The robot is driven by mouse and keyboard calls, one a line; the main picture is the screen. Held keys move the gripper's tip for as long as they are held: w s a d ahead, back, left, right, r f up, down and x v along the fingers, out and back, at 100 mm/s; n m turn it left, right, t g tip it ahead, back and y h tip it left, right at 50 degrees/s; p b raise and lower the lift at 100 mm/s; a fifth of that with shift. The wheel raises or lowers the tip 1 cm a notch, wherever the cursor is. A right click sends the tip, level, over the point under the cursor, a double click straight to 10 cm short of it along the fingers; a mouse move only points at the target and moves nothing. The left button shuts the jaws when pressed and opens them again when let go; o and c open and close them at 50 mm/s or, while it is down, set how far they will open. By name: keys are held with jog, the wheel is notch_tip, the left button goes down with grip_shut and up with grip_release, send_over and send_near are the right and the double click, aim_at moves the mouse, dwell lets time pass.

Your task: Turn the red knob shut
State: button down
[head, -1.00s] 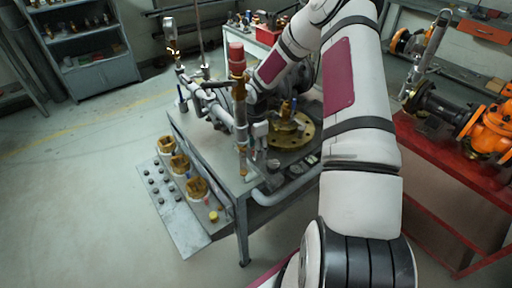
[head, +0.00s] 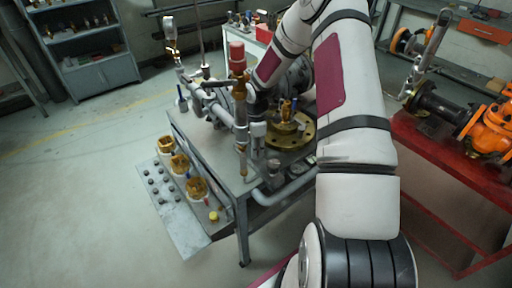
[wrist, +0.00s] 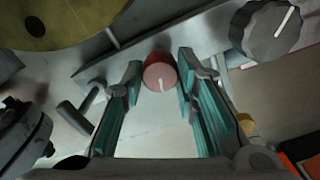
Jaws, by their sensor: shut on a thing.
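The red knob (wrist: 160,74) is small and round, with a white line on its face, in the wrist view. Its line points toward the bottom of the picture, leaning slightly right. My gripper (wrist: 160,80) has one green-padded finger on each side of the knob and is shut on it. In the head view I cannot make out this knob; my arm and the pipework crowd that part of the table.
A larger grey knob (wrist: 272,32) with a white line stands right of the red one. A brass flange (head: 290,132) sits on the grey table. A red-topped brass pipe (head: 237,58) rises close to my arm. An orange valve (head: 490,130) stands on the red bench at right.

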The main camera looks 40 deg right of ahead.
jog(key=m, duration=0.3)
jog(key=shift+m, duration=0.4)
jog(key=m+b, duration=0.1)
jog(key=m, duration=0.2)
jog(key=shift+m, duration=0.3)
jog(key=m, duration=0.3)
jog(key=shift+f+m+b, duration=0.1)
jog(key=shift+m+b, duration=0.2)
jog(key=shift+b, duration=0.1)
jog(key=shift+m+b, duration=0.4)
jog(key=shift+m, duration=1.4)
jog(key=c, duration=1.2)
grip_release()
jog(key=shift+c, duration=0.2)
